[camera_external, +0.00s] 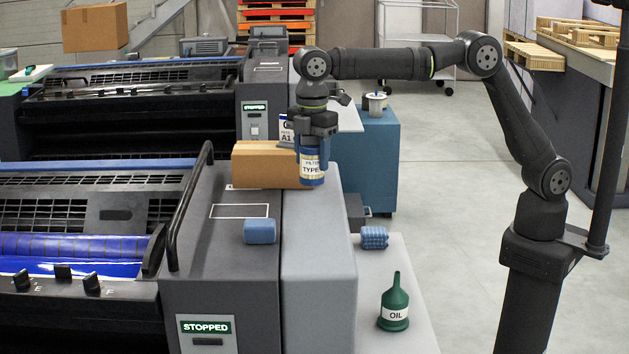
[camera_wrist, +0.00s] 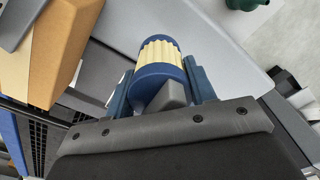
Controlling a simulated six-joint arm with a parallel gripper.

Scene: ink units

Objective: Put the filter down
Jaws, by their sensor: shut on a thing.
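The filter (camera_external: 312,168) is a cylinder with blue ends and a cream label reading "FILTER TYPE". My gripper (camera_external: 313,150) is shut on it and holds it upright, close to the right edge of the machine's top beside a cardboard box. I cannot tell whether its base touches the surface. In the wrist view the filter (camera_wrist: 158,62) shows its blue end and ribbed cream side between the two blue fingers of my gripper (camera_wrist: 162,88).
A cardboard box (camera_external: 262,165) stands just left of the filter. A ribbed blue item (camera_external: 374,238) and a green oil can (camera_external: 395,305) stand on the light side shelf (camera_external: 405,270).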

